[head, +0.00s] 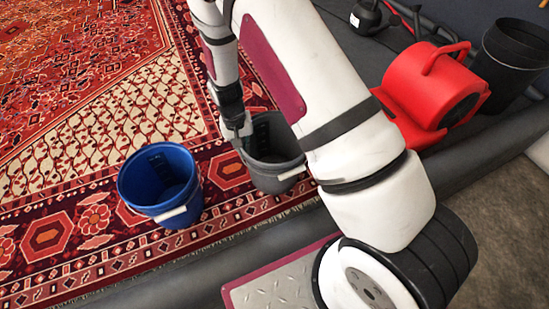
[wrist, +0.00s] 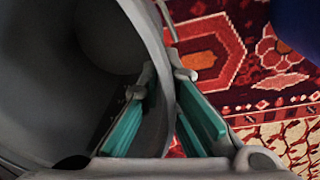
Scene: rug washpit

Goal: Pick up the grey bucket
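The grey bucket (head: 273,172) stands upright on the patterned rug, right of the blue bucket in the head view. It fills the left of the wrist view (wrist: 50,70). In the wrist view my gripper (wrist: 166,78) straddles the bucket's wall. One teal-padded finger is inside the bucket and the other is outside. A strip of rug shows between the wall and the outer finger, so the fingers look open around the wall. Any contact at the fingertips is hard to make out.
A blue bucket (head: 158,186) stands close on the left. The red rug (head: 75,150) spreads left and behind. A red blower (head: 432,88), a black bin (head: 512,60) and a dark canister (head: 367,17) stand at the right, beyond a dark raised edge. Open rug lies at the upper left.

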